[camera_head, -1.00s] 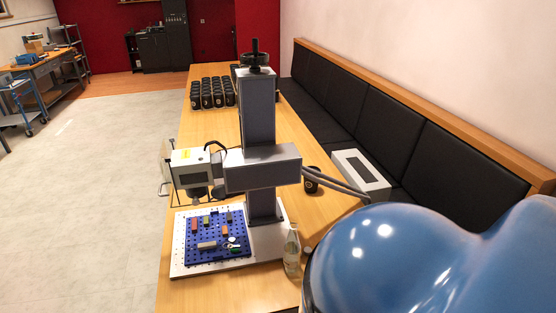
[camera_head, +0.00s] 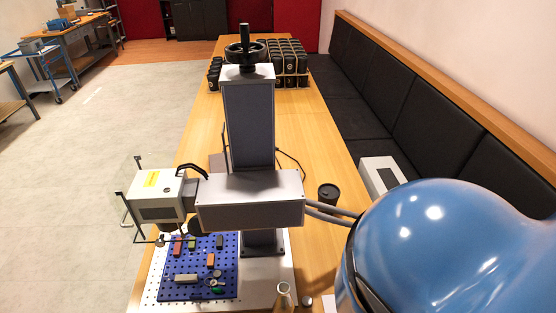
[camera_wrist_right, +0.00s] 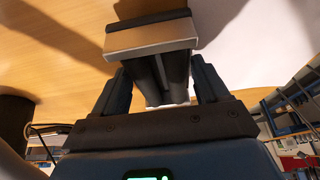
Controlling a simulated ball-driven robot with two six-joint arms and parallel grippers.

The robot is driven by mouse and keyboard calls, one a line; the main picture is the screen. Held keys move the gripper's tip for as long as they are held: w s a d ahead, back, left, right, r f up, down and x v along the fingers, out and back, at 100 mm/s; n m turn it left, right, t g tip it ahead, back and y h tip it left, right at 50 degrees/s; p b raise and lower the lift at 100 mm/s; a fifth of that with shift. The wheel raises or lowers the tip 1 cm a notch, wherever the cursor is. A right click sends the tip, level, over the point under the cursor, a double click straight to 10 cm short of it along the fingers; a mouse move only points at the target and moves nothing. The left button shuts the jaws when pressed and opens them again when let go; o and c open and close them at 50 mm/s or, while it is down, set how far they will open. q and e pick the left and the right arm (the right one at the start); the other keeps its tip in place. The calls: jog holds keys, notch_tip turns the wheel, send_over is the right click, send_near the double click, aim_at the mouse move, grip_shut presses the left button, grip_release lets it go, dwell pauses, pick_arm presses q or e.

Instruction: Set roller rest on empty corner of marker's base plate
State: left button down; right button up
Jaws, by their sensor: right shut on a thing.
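The laser marker (camera_head: 252,200) stands on the table with a grey column, a handwheel on top and a white head hanging left. Its white base plate (camera_head: 268,275) is at the bottom of the head view. A blue perforated board (camera_head: 171,283) on the plate's left holds several small coloured blocks. In the right wrist view my right gripper (camera_wrist_right: 162,82) is shut on the roller rest (camera_wrist_right: 150,40), which has two dark rollers and a pale end block. Neither gripper shows in the head view, so the rest's distance from the plate cannot be told.
A glass bottle (camera_head: 284,297) stands at the plate's front right edge. A black cup (camera_head: 327,195) stands behind, near cables running right from the marker. Several black cups (camera_head: 287,65) fill the table's far end. A white box (camera_head: 380,175) is on the black bench at right.

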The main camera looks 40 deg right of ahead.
jog(key=shift+w+r, duration=0.2)
jog(key=shift+w, duration=0.05)
jog(key=w+a+p, duration=0.1)
jog(key=w+a, duration=0.1)
jog(key=a, duration=0.1)
jog(key=w+a+p, duration=0.1)
jog(key=w+a, duration=0.2)
jog(key=w+a+p, duration=0.1)
jog(key=w+a, duration=0.1)
jog(key=a, duration=0.1)
jog(key=shift+w+r, duration=0.15)
jog(key=shift+w, duration=0.2)
send_near(267, 287)
jog(key=f, duration=0.1)
jog(key=d+f, duration=0.1)
jog(key=f, duration=0.1)
jog(key=s+f, duration=0.1)
jog(key=f, duration=0.1)
jog(key=shift+s+d+p, duration=0.1)
jog(key=shift+d+p, duration=0.15)
jog(key=shift+p, duration=0.05)
jog(key=shift+w+a, duration=1.35)
jog(key=shift+a, duration=0.3)
jog(key=shift+w+a+f+b, duration=0.15)
jog(key=shift+f+b, duration=0.1)
jog(key=shift+b, duration=0.35)
